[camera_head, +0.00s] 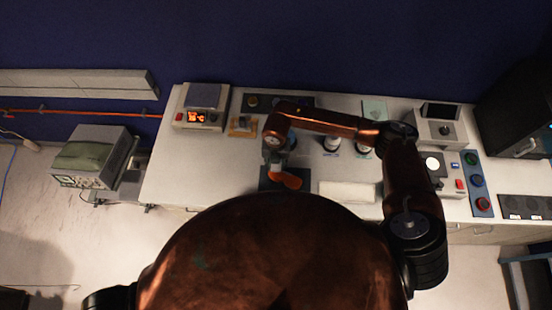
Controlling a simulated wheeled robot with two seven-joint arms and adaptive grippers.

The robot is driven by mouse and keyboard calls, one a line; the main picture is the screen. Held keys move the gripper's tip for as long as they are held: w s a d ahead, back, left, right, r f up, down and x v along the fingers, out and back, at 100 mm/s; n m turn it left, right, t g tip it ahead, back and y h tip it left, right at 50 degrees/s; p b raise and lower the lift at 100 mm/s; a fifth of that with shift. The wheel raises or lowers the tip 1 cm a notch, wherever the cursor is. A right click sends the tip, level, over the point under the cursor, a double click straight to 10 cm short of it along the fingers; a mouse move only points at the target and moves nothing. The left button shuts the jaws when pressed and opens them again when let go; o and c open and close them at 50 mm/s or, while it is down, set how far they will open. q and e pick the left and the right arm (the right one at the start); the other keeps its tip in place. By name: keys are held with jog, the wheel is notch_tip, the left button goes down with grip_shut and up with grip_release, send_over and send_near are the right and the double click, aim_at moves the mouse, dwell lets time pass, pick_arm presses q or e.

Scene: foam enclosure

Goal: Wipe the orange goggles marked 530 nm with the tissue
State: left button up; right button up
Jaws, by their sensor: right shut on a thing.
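My right gripper (276,162) points down over the dark mat (265,183) at the front middle of the bench. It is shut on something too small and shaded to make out. The orange thing that looks like the goggles (288,180) shows right at its fingertips, over the mat. I cannot tell whether it is touched, held or lying free. Its 530 nm mark is not readable. I cannot pick out the tissue for sure; the gripper may hide it. My left gripper is not in view.
A white tray-like block (347,192) lies right of the mat. Cups (331,146) stand behind it, under my right forearm. A pale green sheet (375,109) lies at the back.

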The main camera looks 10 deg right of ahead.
jog(key=shift+w+a+r+p, duration=0.1)
jog(key=shift+r+p, duration=0.25)
jog(key=shift+r, duration=0.55)
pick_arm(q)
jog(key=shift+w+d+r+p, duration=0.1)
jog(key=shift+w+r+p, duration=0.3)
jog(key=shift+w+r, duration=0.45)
pick_arm(e)
jog(key=shift+r, duration=0.9)
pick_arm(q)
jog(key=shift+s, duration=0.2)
